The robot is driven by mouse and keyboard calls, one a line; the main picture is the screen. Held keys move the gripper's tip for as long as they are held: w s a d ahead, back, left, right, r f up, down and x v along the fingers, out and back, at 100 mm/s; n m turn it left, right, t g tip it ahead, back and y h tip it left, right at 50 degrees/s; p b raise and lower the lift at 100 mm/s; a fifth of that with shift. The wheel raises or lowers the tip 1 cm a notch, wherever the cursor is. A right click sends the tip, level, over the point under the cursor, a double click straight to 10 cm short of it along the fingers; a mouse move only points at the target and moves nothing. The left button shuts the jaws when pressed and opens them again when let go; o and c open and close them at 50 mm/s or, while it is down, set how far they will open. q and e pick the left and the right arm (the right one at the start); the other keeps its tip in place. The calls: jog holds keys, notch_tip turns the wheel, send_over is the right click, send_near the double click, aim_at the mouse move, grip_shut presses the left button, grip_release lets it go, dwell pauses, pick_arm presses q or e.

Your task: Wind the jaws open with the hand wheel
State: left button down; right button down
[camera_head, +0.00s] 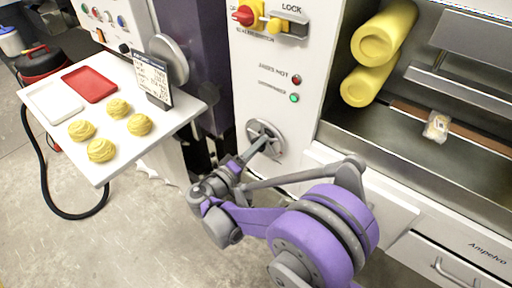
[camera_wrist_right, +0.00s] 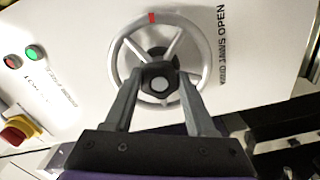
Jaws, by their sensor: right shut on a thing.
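The hand wheel (camera_head: 278,131) is a pale spoked wheel on the white machine front, below the lamps. In the right wrist view it shows as a round rim (camera_wrist_right: 118,52) with a red mark at its top edge and a dark hub. My right gripper (camera_head: 262,141) is at the wheel's centre. In the wrist view its two fingers (camera_wrist_right: 160,84) close on the hub from both sides. The words "WIND JAWS OPEN" (camera_wrist_right: 222,45) are beside the wheel. A small clear packet (camera_head: 436,126) lies by a brown strip in the machine's bay. My left gripper is not in view.
A red lamp (camera_head: 297,79) and a lit green lamp (camera_head: 294,98) are above the wheel. A red and yellow lock switch (camera_head: 244,15) is higher up. Yellow rolls (camera_head: 378,46) sit right. A white table (camera_head: 157,122) with pastries stands left.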

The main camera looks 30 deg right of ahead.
dwell(0.3)
jog(key=shift+c, duration=1.1)
grip_release()
jog(key=shift+a, duration=0.15)
jog(key=v, duration=1)
jog(key=shift+s+a, duration=0.15)
jog(key=shift+a, duration=0.15)
